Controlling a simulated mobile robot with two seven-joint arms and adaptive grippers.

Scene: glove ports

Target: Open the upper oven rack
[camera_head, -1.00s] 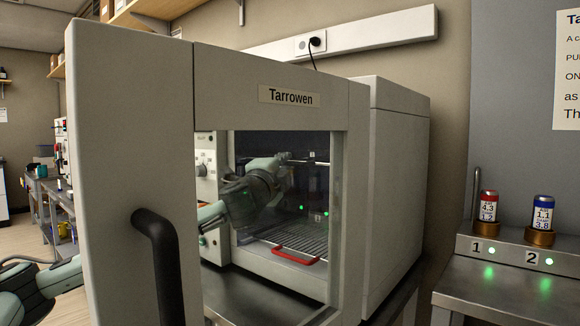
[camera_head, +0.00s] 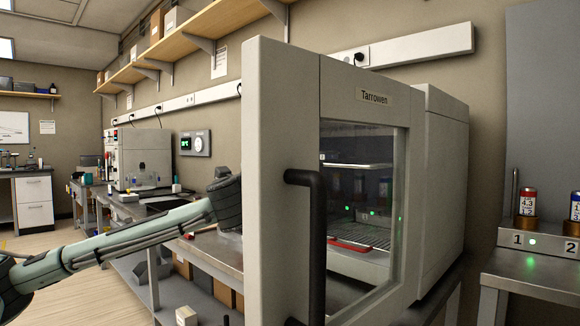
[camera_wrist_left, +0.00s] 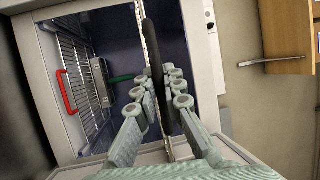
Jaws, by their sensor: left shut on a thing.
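The oven (camera_head: 440,170) is labelled Tarrowen. Its pale door (camera_head: 277,180) stands open towards me, with a window and a black handle (camera_head: 305,240). Through the window I see the upper rack (camera_head: 357,165) as a thin bright edge. The lower rack with its red handle (camera_head: 350,245) sits below it. My left arm comes in behind the door, whose edge hides my left fingers in the head view. The lower rack's red handle (camera_wrist_left: 66,92) shows at left.
A steel bench with numbered vial holders (camera_head: 530,240) stands at right. A side bench (camera_head: 215,250) runs behind my left arm. A wall shelf (camera_head: 180,50) hangs above. Open floor (camera_head: 60,240) lies at far left.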

